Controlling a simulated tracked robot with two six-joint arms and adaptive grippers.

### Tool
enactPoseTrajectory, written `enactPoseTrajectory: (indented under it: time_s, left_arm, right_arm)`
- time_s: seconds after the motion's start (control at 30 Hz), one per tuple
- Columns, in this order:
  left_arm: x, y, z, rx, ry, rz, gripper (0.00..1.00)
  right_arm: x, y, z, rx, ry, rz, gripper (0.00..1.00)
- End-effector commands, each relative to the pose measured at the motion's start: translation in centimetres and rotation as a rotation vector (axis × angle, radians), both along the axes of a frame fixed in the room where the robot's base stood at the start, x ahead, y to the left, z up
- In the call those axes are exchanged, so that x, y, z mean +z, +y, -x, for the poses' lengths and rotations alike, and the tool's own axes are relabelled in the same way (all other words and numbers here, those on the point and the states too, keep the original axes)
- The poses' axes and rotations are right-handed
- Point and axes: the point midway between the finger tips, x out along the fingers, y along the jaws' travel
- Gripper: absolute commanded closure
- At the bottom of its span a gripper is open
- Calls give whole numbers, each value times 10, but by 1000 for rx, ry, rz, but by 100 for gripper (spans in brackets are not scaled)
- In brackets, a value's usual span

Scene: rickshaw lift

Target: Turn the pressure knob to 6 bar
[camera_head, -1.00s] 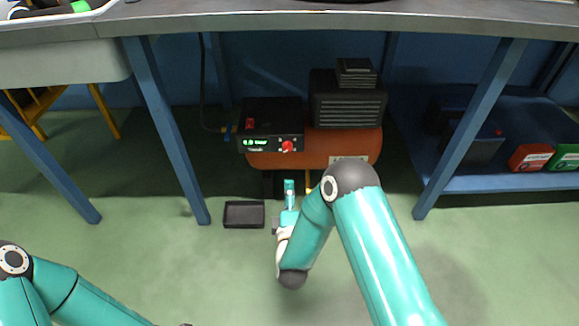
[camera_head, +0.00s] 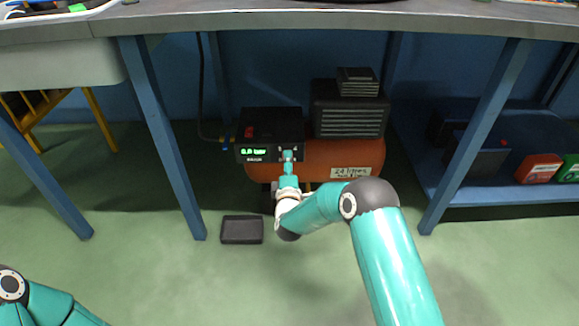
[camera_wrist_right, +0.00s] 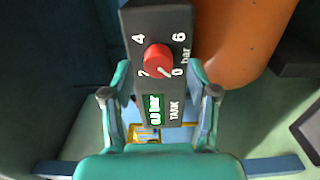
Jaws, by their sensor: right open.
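The red pressure knob (camera_wrist_right: 157,59) sits on the dark control panel (camera_wrist_right: 133,18) of the compressor, with printed marks 0, 2, 4 and 6 bar around it. Its white pointer line points towards the 0 mark. The lit green display (camera_head: 253,154) appears to read 0.0 bar; it also shows in the right wrist view (camera_wrist_right: 155,110). My right gripper (camera_head: 288,157) is at the panel front and hides the knob in the head view. In the right wrist view the gripper (camera_wrist_right: 159,70) is open, one finger on each side of the knob, with gaps. My left gripper is out of view.
The orange compressor tank (camera_head: 345,158) stands under the workbench (camera_head: 290,17) between blue legs. A small dark tray (camera_head: 242,230) lies on the floor in front. A blue shelf (camera_head: 480,198) with boxes is at the right. The floor in front is mostly clear.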

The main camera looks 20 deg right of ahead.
Motion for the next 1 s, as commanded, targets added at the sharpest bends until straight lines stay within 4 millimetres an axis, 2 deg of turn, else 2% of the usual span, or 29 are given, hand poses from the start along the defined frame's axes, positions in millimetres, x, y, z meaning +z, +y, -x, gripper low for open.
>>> enactPoseTrajectory:
  time_s: [0.2,0.47,0.83,0.87,1.0]
  left_arm:
    - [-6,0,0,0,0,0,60]
    - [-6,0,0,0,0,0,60]
    - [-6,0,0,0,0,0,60]
    - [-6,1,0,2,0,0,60]
    - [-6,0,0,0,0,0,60]
  right_arm:
    - [0,-4,-13,0,1,0,41]
    - [0,-5,-14,0,1,0,41]
    - [0,-5,-13,-1,2,-1,100]
    - [0,-11,-13,-2,2,-1,100]
    - [-1,-6,-13,-2,1,-7,100]
